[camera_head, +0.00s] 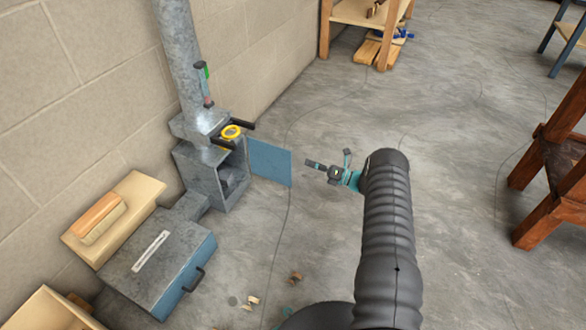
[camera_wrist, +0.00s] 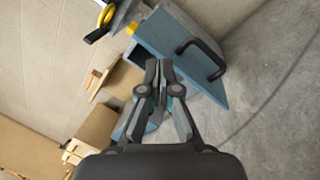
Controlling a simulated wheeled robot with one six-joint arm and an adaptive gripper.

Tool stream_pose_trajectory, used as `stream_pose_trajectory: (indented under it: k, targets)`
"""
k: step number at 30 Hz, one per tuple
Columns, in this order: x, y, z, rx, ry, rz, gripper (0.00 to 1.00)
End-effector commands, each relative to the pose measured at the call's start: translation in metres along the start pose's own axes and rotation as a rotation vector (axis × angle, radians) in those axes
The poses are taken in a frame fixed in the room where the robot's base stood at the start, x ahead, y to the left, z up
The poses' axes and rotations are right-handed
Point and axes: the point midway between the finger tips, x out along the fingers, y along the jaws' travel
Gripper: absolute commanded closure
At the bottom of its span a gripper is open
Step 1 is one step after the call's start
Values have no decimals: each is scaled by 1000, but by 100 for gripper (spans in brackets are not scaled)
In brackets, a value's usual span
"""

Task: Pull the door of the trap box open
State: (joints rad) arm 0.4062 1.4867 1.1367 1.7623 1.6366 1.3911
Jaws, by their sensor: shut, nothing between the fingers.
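The trap box (camera_head: 207,165) is a grey metal box at the foot of a duct by the wall. Its blue door (camera_head: 270,163) stands swung out to the right, and the box's dark inside shows in the head view. In the wrist view the blue door (camera_wrist: 178,35) fills the upper middle, with a black bar handle (camera_wrist: 207,55) on its face. My gripper (camera_head: 322,168) is to the right of the door's free edge in the head view. In the wrist view my gripper (camera_wrist: 158,70) is shut and empty, its fingertips apart from the handle.
A yellow ring (camera_head: 231,131) sits on black prongs above the trap box. A grey box (camera_head: 165,255) with a blue front and a wooden board (camera_head: 112,215) are at lower left. Small scraps (camera_head: 253,299) lie on the floor. Open floor lies to the right, before a brown wooden stand (camera_head: 555,160).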

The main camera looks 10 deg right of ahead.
Motion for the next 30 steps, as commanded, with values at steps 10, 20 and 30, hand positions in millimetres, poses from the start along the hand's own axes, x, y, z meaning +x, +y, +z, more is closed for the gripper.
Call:
stream_pose_trajectory:
  k: [10,20,30]
  targets:
    - [-26,-34,-59,580,-218,-236,100]
    - [-16,-43,-57,668,-235,-249,100]
    - [37,-60,-50,663,-233,-247,100]
